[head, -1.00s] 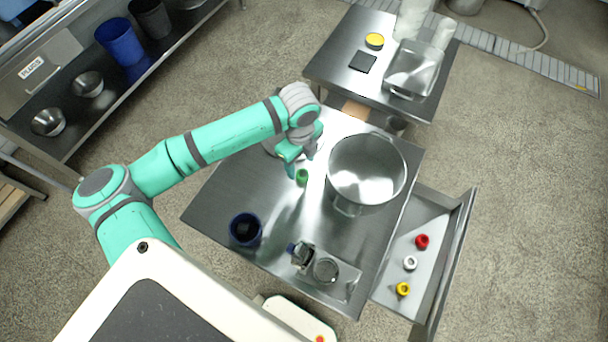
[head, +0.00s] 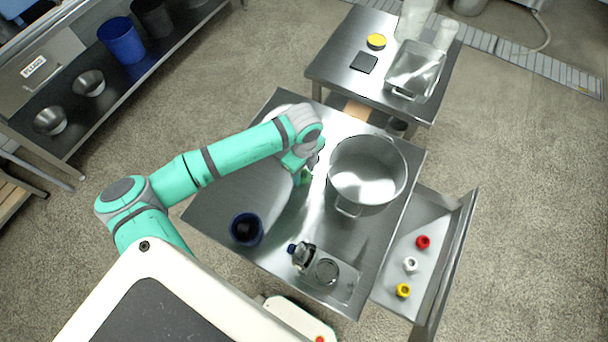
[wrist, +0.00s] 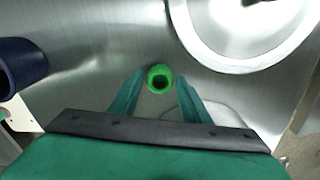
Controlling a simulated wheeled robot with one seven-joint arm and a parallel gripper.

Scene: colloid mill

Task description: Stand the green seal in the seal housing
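The green seal (head: 303,179), a small ring with a dark hole, stands on the steel table near the big pot. It is partly hidden by my gripper in the head view. In the wrist view the seal (wrist: 160,70) shows centred at the fingertips, with a gap to each finger. My gripper (wrist: 160,80) is open, its fingers on either side of the seal. A round metal fitting (head: 326,271) on a plate at the table's front looks like the seal housing. A metal part with a blue end (head: 303,254) is beside it.
A large steel pot (head: 366,172) stands right of my gripper. A dark blue cup (head: 246,230) stands at the front left. An open drawer (head: 391,263) at the right holds red, white and yellow rings. The table between cup and pot is mostly clear.

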